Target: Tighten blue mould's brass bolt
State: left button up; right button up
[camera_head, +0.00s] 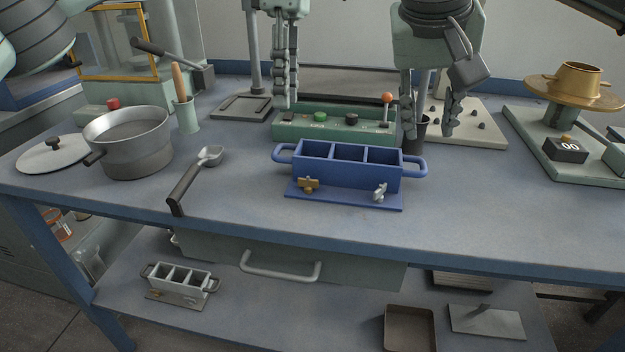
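The blue mould (349,176) stands on the bench, a block with several open compartments and a loop handle at each end. Its brass bolt (308,184) is at the front left of its base flange. A silvery bolt (380,191) is at the front right. The brass bolt's tightness cannot be told. My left gripper (287,104) hangs above and behind the mould's left end, fingers pointing down. Its fingers look close together, perhaps seen side-on, with nothing visible between them. My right gripper (430,132) is open, pointing down behind the mould's right end.
A green control box (335,129) with an orange-knobbed lever (387,99) stands behind the mould. A ladle (195,180) and a pot (130,146) lie to the left. A turntable stand (552,148) is at right. Bench space right of the mould is clear.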

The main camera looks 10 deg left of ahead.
aim_at(308, 185)
jog(key=k, duration=1)
